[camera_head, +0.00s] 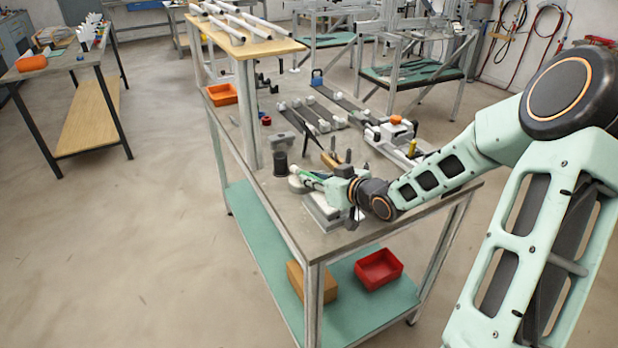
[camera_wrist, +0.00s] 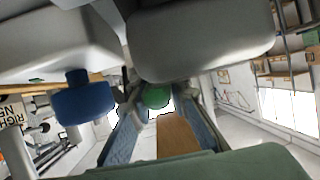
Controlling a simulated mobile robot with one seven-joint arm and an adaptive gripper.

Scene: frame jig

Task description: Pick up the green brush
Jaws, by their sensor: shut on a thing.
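The green brush (camera_head: 305,174) shows as a small green and white piece at my gripper's far left end, over the front part of the workbench. My gripper (camera_head: 324,182) reaches in from the right, low over the bench, and is shut on the brush. The hand hides part of the brush. In the wrist view a round green part of the brush (camera_wrist: 157,97) shows near the middle, partly covered by large grey shapes. I cannot tell whether the brush touches the bench.
The workbench (camera_head: 352,238) carries a dark cup (camera_head: 280,164) left of my gripper and metal rails (camera_head: 325,112) behind it. An orange bin (camera_head: 222,94) stands at the bench's left edge. A red bin (camera_head: 378,269) is on the lower shelf.

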